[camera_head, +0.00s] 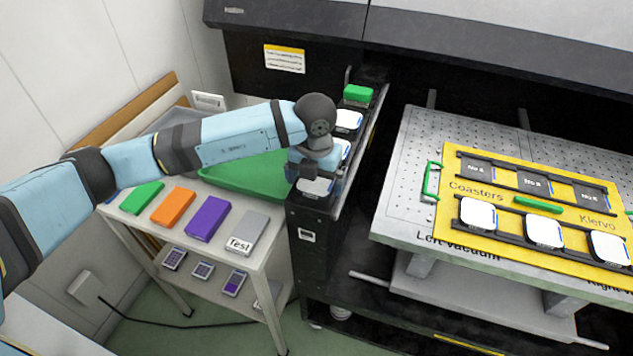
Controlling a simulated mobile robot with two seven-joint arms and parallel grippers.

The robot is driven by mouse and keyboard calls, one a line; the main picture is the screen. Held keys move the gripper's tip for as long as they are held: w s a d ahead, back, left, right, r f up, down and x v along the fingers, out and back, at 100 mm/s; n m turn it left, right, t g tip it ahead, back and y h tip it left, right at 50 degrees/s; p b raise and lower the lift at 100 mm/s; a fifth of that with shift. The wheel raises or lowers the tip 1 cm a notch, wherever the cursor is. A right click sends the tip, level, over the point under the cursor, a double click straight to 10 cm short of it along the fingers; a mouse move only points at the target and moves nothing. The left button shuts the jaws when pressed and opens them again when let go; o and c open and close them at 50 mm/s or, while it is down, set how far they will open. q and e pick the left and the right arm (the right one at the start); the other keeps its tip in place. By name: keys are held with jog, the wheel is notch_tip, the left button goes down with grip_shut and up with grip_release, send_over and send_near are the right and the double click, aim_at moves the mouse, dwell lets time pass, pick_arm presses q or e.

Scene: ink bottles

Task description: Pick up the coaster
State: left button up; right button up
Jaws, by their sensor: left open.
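Several white coasters are in view. On the narrow black rack beside the printer there is a far coaster (348,121), a partly hidden one (345,150) behind my gripper, and a near coaster (317,187) at the front end. My left gripper (313,179) points down over the front of this rack, open, close above or at the near coaster; contact cannot be told. Three more coasters, left (478,214), middle (544,231) and right (609,246), sit in the front row of the yellow board (463,245). My right gripper is out of view.
The yellow board lies on a perforated metal table (408,205) at right. A white cart (140,218) at left carries green, orange, purple and grey blocks and a green tray (240,180), partly behind my arm. A green block (358,93) tops the rack's far end.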

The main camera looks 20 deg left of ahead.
pick_arm(q)
jog(key=shift+c, duration=0.5)
jog(key=c, duration=0.8)
jog(key=shift+r, duration=0.15)
jog(key=shift+c, duration=0.2)
